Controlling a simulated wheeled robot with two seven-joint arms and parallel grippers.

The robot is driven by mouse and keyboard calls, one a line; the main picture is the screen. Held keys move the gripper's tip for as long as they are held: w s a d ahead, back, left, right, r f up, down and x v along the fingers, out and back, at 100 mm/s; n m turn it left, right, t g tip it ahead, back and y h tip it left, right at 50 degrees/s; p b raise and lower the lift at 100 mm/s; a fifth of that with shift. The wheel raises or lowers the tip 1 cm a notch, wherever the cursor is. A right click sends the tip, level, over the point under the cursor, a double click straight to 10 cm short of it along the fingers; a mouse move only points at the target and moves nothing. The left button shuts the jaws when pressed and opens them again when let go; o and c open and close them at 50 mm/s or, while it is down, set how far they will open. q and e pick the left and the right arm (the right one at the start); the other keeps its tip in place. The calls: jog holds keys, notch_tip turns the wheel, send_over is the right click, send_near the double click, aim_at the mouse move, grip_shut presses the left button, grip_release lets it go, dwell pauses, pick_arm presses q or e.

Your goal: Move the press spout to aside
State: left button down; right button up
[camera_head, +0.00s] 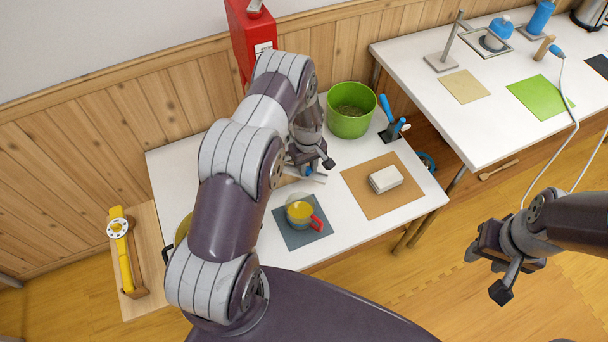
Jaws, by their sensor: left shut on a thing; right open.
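My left gripper (312,164) is over the back middle of the white table, largely covered by my own arm. It is shut on a thin pale grey piece (318,179), of which only an end shows; it may be the press spout, but I cannot tell for certain. A glass cup with yellow contents and a red handle (300,213) stands on a dark grey mat (283,240) just in front of it. My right gripper (487,273) is open and empty over the floor, right of the white table.
A green pot (349,122) and a blue-handled tool holder (394,132) stand at the back. A white block (385,179) lies on a brown mat (355,185). A red box (250,35) stands behind. A yellow tool (122,250) lies on the left board. Another table (410,60) is upper right.

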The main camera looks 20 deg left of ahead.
pick_arm(q)
jog(key=shift+w+a+n+b, duration=0.25)
jog(key=shift+w+n+b, duration=0.55)
jog(key=shift+n, duration=0.35)
jog(key=shift+w+a+n+b, duration=0.25)
jog(key=shift+w+n+b, duration=0.45)
jog(key=shift+n, duration=0.45)
jog(key=shift+w+r, duration=0.1)
jog(key=c, duration=0.9)
grip_release()
notch_tip(320, 180, up, 13)
jog(key=shift+f+b, duration=0.15)
jog(key=shift+b, duration=0.15)
